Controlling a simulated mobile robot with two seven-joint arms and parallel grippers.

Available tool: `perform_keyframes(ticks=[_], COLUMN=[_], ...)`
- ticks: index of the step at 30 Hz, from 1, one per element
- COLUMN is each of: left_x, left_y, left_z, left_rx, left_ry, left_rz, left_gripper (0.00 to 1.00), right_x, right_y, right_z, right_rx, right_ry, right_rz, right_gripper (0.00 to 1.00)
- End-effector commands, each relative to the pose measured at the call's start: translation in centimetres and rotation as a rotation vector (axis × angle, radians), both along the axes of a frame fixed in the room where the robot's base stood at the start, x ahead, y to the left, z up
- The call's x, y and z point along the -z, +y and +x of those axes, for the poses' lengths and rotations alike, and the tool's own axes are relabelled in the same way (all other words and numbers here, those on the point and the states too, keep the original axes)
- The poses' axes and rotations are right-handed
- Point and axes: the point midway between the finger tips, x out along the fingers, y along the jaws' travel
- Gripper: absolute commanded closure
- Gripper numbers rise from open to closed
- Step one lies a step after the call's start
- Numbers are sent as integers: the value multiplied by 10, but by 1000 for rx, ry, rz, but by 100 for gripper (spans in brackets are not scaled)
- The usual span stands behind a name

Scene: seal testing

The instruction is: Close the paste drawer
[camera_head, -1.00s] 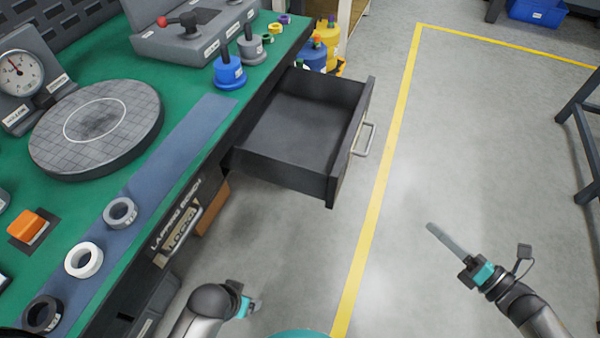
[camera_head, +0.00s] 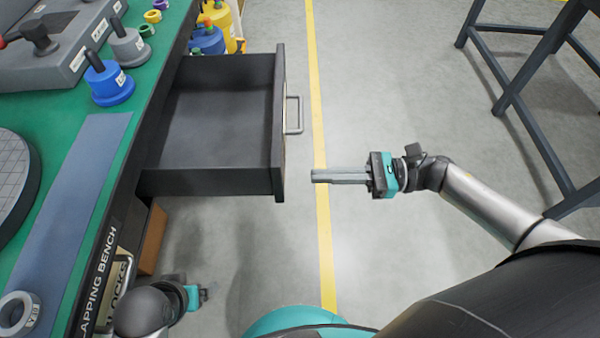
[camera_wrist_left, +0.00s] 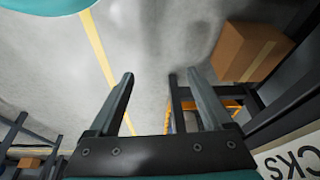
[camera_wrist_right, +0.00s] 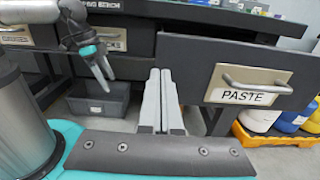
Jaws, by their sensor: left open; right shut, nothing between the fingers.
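The paste drawer (camera_head: 215,120) is dark grey, pulled out from the bench, and looks empty. Its metal handle (camera_head: 293,115) is on the right-hand front. In the right wrist view the drawer front carries a PASTE label (camera_wrist_right: 243,96) below the handle (camera_wrist_right: 258,84). My right gripper (camera_head: 314,176) is shut and empty, pointing left just to the right of the drawer front's near end, apart from it.
The green-topped lapping bench (camera_head: 140,70) is on the left. A cardboard box (camera_head: 152,238) is under it. Blue and yellow containers (camera_head: 208,40) stand behind the drawer. A dark metal frame (camera_head: 525,80) is at the right. The floor by the yellow line is clear.

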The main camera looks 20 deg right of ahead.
Motion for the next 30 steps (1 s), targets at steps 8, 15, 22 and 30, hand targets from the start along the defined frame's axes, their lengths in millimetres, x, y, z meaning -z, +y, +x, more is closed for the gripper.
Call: perform_keyframes(ticks=[8, 15, 22, 30], left_x=[-9, -12, -13, -12], left_y=[-1, -1, -1, 0], left_z=[3, 4, 3, 2], left_rx=[0, -1, -1, -2], left_ry=[-19, -20, -20, -20], left_rz=[-4, -3, -4, -3], left_gripper=[16, 16, 16, 16], right_x=[1, 0, 0, 0], right_y=[39, 47, 47, 66], right_z=[12, 14, 14, 19], right_rx=[0, 2, 2, 0], right_ry=[1, 3, 3, 0], right_rz=[0, 1, 0, 3], right_gripper=[100, 100, 100, 100])
